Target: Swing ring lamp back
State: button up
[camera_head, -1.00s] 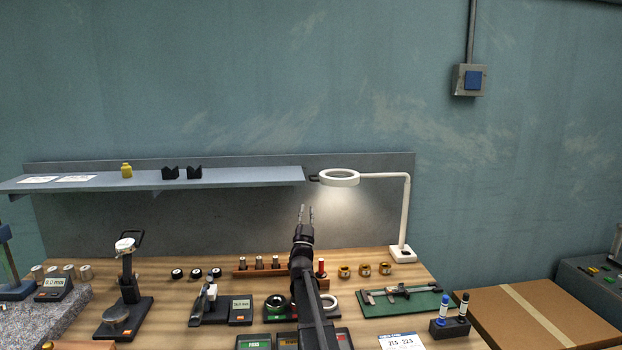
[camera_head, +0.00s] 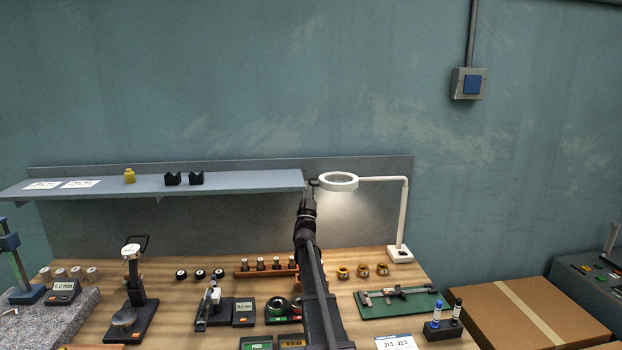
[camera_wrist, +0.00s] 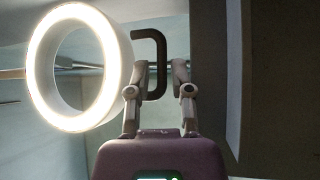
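The ring lamp (camera_head: 339,187) has a white lit ring on a white arm (camera_head: 404,215), rising from a white base (camera_head: 400,255) at the right of the bench. Its ring glows large at the left of the wrist view (camera_wrist: 42,75). A dark C-shaped handle (camera_wrist: 162,60) sticks out from the ring's side. My gripper (camera_wrist: 161,72) is open, with one finger on each side of the handle's upright bar. Contact with the bar cannot be told. In the head view my gripper (camera_head: 308,190) is small and dark at the handle, left of the ring.
A grey shelf (camera_head: 240,183) ends just left of my gripper, carrying a yellow item (camera_head: 129,176) and two black blocks. Gauges, a rack of pins and brass rings (camera_head: 362,271) cover the bench below. The wall behind the lamp is clear.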

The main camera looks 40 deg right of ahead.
jog(key=shift+p+x, duration=0.5)
jog(key=shift+x, duration=0.55)
grip_shut()
jog(key=shift+a, duration=0.1)
